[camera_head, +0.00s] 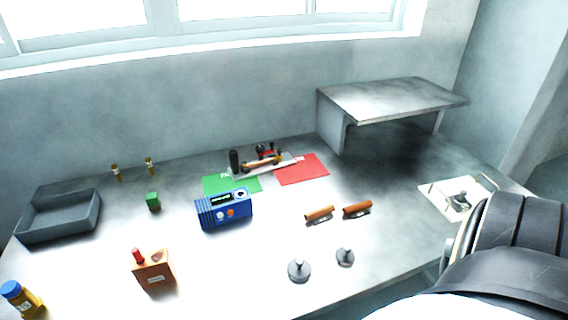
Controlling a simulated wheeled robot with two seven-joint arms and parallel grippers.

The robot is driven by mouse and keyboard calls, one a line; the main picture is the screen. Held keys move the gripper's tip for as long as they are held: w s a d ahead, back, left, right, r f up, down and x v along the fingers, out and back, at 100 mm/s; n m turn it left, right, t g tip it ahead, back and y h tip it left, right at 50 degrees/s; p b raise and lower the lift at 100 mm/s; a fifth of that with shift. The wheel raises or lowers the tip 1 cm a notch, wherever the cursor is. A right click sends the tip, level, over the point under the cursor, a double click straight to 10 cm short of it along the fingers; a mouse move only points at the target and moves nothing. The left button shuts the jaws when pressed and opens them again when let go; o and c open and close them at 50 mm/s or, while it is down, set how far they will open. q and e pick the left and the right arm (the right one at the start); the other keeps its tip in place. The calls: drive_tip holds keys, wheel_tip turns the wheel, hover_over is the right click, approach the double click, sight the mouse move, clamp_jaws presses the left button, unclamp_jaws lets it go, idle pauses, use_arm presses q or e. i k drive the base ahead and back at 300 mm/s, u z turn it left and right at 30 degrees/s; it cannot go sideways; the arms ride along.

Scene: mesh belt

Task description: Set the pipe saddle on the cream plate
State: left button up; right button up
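The cream plate (433,191) lies flat at the right end of the table, partly covered by my arm. A small grey metal piece (460,198) stands on it; it may be the pipe saddle, but it is too small to tell. Two round grey pieces with upright knobs, one (299,270) at the front middle and one (345,257) to its right, stand apart on the table. A dark link of my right arm fills the lower right corner. Neither gripper's fingers can be seen.
Two orange-brown cylinders (319,213) (357,209) lie mid-table. Behind are a blue device (224,210), green mat (218,184), red mat (303,170) and loaded tray (286,160). A raised metal shelf (390,98) stands back right. A grey bin (60,216), orange box (154,270) and bottle (20,299) stand left.

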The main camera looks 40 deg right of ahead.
sight(471, 193)
drive_tip(key=u, duration=1.65)
drive_tip(key=k, duration=2.75)
drive_tip(key=z, duration=0.25)
